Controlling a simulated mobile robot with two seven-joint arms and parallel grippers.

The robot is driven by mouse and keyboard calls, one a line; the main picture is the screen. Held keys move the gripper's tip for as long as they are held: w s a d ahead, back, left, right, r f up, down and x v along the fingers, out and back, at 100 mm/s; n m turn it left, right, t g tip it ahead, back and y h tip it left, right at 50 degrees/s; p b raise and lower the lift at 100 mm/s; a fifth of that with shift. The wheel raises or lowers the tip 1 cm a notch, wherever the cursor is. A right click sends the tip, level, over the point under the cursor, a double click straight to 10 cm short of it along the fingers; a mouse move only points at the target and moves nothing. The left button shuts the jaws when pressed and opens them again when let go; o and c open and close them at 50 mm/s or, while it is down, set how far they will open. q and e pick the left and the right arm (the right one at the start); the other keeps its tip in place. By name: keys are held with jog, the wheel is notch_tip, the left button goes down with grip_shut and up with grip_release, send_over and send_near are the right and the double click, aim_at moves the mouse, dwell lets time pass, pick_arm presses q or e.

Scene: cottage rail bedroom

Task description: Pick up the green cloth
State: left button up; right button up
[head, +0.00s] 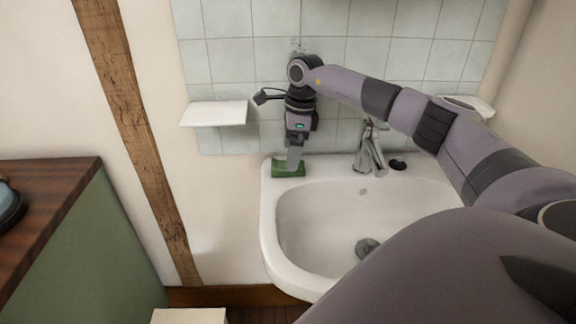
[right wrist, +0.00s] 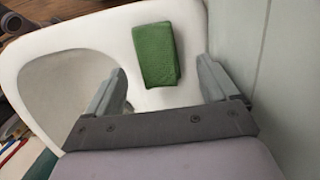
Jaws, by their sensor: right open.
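The green cloth (head: 287,169) is a small folded rectangle lying on the back left corner of the white sink (head: 268,230). My right gripper (head: 294,160) points down just above it in the head view and hides part of its far side. In the right wrist view the cloth (right wrist: 157,55) lies ahead of the jaws, between the lines of the two fingers. The right gripper (right wrist: 160,80) is open with nothing between its fingers. I cannot tell from these views how large the gap to the cloth is. My left gripper is not in view.
A chrome faucet (head: 369,150) stands on the sink's back rim, with a small black round object (head: 398,164) beside it. A white shelf (head: 214,113) juts from the tiled wall left of my right gripper. A wooden-topped green cabinet (head: 85,240) stands at left.

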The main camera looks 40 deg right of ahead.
jog(key=f, duration=0.3)
jog(key=shift+a+f, duration=0.2)
jog(key=shift+a, duration=0.1)
jog(key=shift+c, duration=0.3)
jog(key=shift+w, duration=0.1)
jog(key=c, duration=1.1)
notch_tip(320, 180, up, 10)
jog(key=shift+r, duration=0.1)
